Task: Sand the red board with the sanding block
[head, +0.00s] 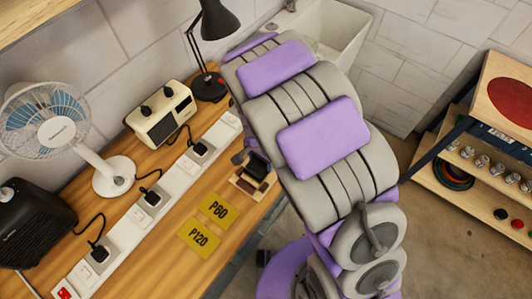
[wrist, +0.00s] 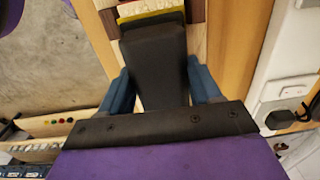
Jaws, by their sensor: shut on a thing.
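The sanding block (wrist: 155,65) is dark, with a yellow edge at its far end, and fills the space between the blue fingers of my gripper (wrist: 155,88) in the wrist view. My gripper is shut on it. Beyond and under the block, dark red parts of the board (wrist: 197,10) show beside pale wood. In the head view the block (head: 258,168) is a small dark shape at the bench's front edge, over the small red-and-wood board (head: 265,186). My arm hides part of this spot. I cannot tell whether block and board touch.
Yellow P80 (head: 219,209) and P120 (head: 199,237) sheets lie on the wooden bench (head: 165,255) close by. A white power strip (head: 175,185), a fan (head: 112,176), a radio (head: 160,112) and a black lamp (head: 209,86) stand behind. A shelf (head: 470,175) is at right.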

